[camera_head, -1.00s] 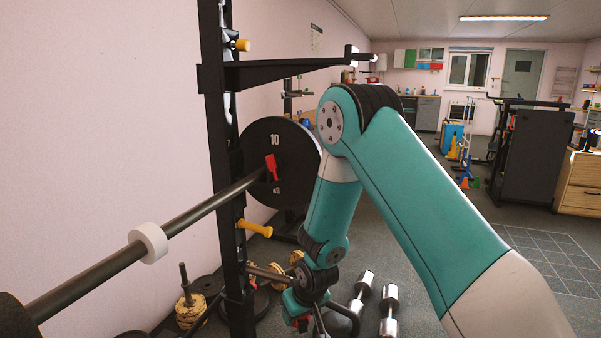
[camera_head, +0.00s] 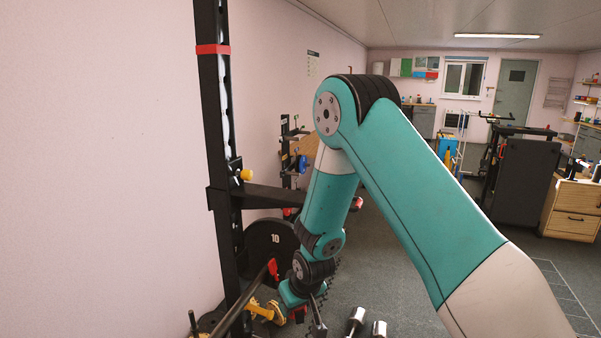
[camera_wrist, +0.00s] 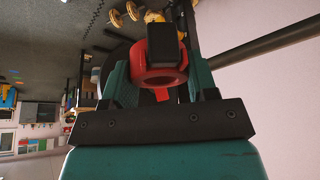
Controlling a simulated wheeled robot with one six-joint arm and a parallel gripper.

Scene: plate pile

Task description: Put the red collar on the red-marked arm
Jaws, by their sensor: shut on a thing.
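My gripper (camera_head: 306,306) hangs low in the head view, beside the rack and apart from it. In the wrist view its teal fingers (camera_wrist: 160,78) are shut on the red collar (camera_wrist: 158,76), a ring with a black block across it. A black horizontal arm (camera_head: 275,197) sticks out from the rack upright, above my gripper. Its middle part is behind my arm, and a red tip (camera_head: 357,203) shows beyond. A red band (camera_head: 213,49) circles the upright higher up.
A barbell (camera_head: 243,308) with a black plate (camera_head: 272,243) and a red clip (camera_head: 273,269) lies at lower left. Dumbbells (camera_head: 356,319) stand on the floor. A dark cabinet (camera_head: 522,180) is at right.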

